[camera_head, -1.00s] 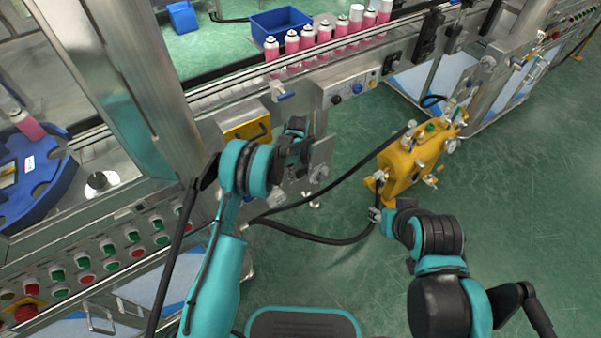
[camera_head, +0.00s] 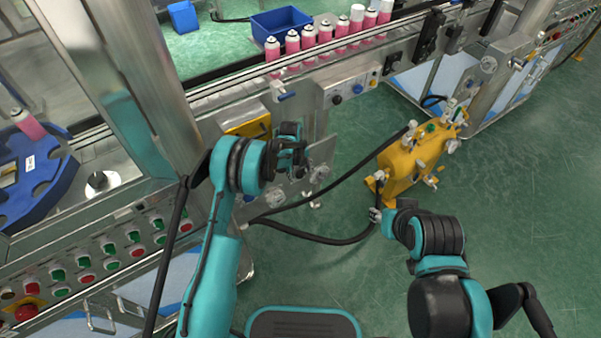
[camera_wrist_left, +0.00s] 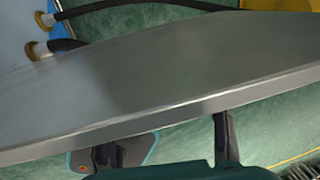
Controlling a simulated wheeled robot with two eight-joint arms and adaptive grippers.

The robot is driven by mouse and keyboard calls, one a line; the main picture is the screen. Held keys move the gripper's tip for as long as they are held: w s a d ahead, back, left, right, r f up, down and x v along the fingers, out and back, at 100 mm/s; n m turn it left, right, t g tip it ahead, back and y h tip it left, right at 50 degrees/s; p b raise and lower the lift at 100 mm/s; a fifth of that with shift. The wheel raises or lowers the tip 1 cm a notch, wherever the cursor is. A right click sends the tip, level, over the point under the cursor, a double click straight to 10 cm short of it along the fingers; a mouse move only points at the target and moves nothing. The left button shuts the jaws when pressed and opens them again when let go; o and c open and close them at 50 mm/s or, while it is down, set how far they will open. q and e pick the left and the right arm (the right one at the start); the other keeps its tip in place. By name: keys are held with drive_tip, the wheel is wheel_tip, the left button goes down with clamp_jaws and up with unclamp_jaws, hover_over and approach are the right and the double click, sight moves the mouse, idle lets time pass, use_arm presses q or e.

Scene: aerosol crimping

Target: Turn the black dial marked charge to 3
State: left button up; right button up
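My left gripper (camera_head: 292,148) is in front of the machine's steel front, beside a steel plate. In the left wrist view its two fingers (camera_wrist_left: 172,148) are spread apart with nothing seen between them, and a grey plate (camera_wrist_left: 150,85) hides their tips. A small black knob (camera_head: 336,99) sits on the steel panel, up and right of this gripper and apart from it. Another dark knob (camera_head: 98,180) is on the deck at left. No charge marking or number is legible, so I cannot tell which dial it is. My right gripper (camera_head: 376,214) is small, beside the yellow tank (camera_head: 412,162).
A round metal fitting (camera_head: 320,173) is close right of my left gripper. Black hoses (camera_head: 325,240) loop below. Pink cans (camera_head: 325,32) line the conveyor, near a blue bin (camera_head: 280,22). Red and green buttons (camera_head: 88,278) fill the lower left panel. Green floor is open at right.

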use_arm(q)
wheel_tip(320, 180, up, 12)
drive_tip(key=s+a, duration=0.1)
drive_tip(key=shift+a, duration=0.3)
drive_tip(key=d+f+y+p, duration=0.3)
drive_tip(key=d+f+y, duration=0.2)
drive_tip(key=d+y, duration=0.15)
drive_tip(key=shift+m+t, duration=0.3)
drive_tip(key=shift+t, duration=0.1)
drive_tip(key=b+x, duration=0.1)
drive_tip(key=x, duration=0.1)
drive_tip(key=b+x, duration=0.1)
drive_tip(key=x, duration=0.2)
drive_tip(key=b+x, duration=0.1)
drive_tip(key=x, duration=0.2)
drive_tip(key=shift+s+a, duration=0.1)
drive_tip(key=shift+a, duration=0.25)
